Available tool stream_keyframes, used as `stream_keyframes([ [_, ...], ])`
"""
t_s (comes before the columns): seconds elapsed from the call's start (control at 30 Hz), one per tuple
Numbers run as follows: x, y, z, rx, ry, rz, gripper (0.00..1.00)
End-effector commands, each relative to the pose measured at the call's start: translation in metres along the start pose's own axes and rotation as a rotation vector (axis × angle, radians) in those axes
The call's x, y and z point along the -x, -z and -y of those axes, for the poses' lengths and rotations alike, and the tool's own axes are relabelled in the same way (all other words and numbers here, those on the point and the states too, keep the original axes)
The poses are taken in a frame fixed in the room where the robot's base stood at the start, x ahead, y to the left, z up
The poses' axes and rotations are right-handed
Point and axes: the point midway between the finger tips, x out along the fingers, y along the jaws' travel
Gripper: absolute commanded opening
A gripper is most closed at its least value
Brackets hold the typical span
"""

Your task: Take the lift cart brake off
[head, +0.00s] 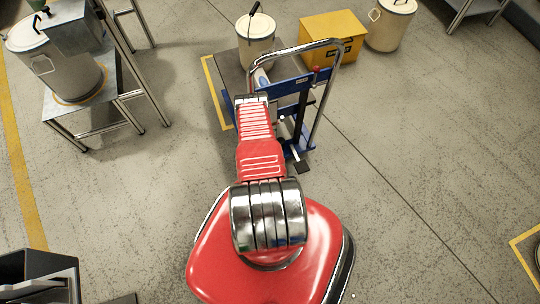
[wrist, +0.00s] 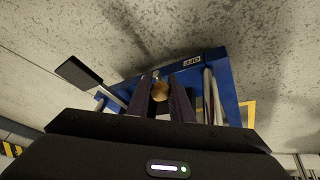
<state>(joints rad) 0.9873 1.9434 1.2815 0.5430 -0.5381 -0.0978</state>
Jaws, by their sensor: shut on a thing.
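The lift cart (head: 290,85) stands ahead of me, with a blue frame and a chrome push handle (head: 338,75). In the wrist view, its blue frame (wrist: 227,88) carries a small white label (wrist: 192,62), too small to read surely. My gripper (wrist: 165,85) has its two dark fingers shut on a brass-coloured round knob (wrist: 160,92) beside the frame. What the knob is fixed to is mostly hidden. A black pedal (wrist: 78,73) on a metal rod sticks out to the left; a black pedal also shows in the head view (head: 301,167). My arm hides the gripper there.
A pale lidded drum (head: 256,38) stands behind the cart's frame. A yellow box (head: 333,36) and another pale drum (head: 391,22) stand behind. A metal stand (head: 82,100) with a drum is at left. The floor at right is clear.

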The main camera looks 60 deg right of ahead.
Motion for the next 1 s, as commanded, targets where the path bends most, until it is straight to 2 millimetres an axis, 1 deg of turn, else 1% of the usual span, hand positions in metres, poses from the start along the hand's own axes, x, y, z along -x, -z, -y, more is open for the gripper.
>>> stream_keyframes([
  [0.4,-0.0025,-0.0073,-0.0024,0.042,-0.108,-0.095,0.00],
  [0.83,-0.0020,-0.0087,-0.0041,0.049,-0.127,-0.107,0.00],
  [0.87,-0.0020,-0.0087,-0.0040,0.049,-0.126,-0.107,0.22],
  [1.0,-0.0020,-0.0089,-0.0040,0.049,-0.126,-0.107,0.32],
])
